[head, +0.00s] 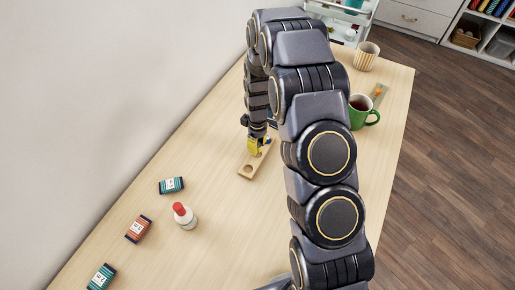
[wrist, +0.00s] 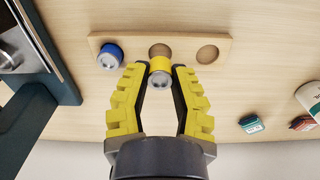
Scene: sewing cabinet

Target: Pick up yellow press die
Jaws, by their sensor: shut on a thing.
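The yellow press die (wrist: 160,66), a short cylinder with a silvery end, is between the fingertips of my gripper (wrist: 159,70) in the wrist view. My gripper is shut on it. The die overlaps the near edge of the middle hole of a wooden die holder (wrist: 184,41); how far it is above the holder, I cannot tell. A blue die (wrist: 110,56) sits at the holder's left hole, and the right hole is empty. In the head view my gripper (head: 255,146) is over the holder (head: 247,170), and the yellow die cannot be told apart from the yellow fingers.
A dark teal press frame (wrist: 38,112) stands close at the left in the wrist view. Several small labelled boxes (head: 171,185) and a red-capped white bottle (head: 185,217) are on the near table. A green mug (head: 358,112) and a striped cup (head: 366,56) stand farther back.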

